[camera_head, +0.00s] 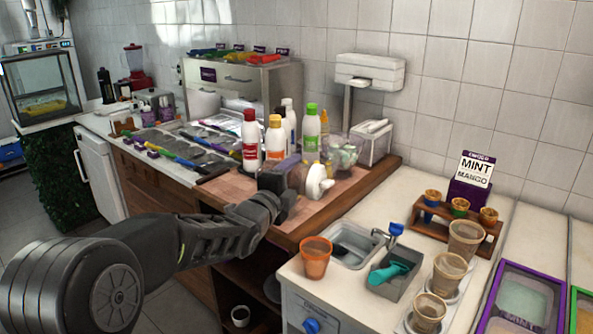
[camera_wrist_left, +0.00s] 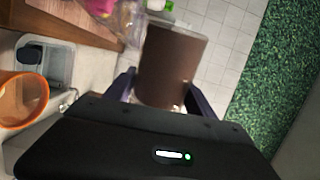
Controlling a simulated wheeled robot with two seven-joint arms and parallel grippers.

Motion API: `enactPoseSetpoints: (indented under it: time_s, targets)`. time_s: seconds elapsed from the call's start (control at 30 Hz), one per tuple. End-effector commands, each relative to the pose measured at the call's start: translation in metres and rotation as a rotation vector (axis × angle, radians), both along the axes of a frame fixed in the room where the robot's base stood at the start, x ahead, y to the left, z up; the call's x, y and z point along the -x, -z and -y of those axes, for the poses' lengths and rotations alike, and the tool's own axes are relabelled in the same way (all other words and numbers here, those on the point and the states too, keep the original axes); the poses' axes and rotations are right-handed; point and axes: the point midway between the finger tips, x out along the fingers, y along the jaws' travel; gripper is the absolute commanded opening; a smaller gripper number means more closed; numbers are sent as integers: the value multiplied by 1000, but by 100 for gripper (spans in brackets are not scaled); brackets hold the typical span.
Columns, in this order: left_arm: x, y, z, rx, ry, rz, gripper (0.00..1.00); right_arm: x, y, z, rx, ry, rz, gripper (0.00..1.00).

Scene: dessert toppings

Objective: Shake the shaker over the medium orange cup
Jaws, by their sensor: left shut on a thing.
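The orange cup (camera_head: 316,260) stands upright on the front-left corner of the white counter, beside the sink. It also shows at the left edge of the left wrist view (camera_wrist_left: 22,97). My left gripper (camera_head: 287,180) is behind and left of the cup in the head picture, apart from it. It is shut on the shaker, a brown cylinder (camera_wrist_left: 172,62) between the two fingers in the left wrist view. In the head view the gripper hides most of the shaker. My right gripper is in neither view.
A small sink (camera_head: 352,245) and a grey bin with a teal scoop (camera_head: 388,272) are right of the cup. Several sauce bottles (camera_head: 275,140) stand on the wooden counter behind the gripper. A white container (camera_head: 318,182) is close to the gripper. Clear cups (camera_head: 466,240) stand farther right.

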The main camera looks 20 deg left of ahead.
Motion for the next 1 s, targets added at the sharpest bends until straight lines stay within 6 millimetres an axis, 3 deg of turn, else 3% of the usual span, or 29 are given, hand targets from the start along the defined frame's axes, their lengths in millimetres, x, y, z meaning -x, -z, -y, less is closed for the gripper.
enactPoseSetpoints:
  time_s: [0.6,0.7,1.0]
  targets:
    - [1,-15,10,-447,2,55,6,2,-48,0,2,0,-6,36]
    - [1,-2,15,-520,2,65,6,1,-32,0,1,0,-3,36]
    - [3,12,30,-736,2,91,6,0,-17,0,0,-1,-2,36]
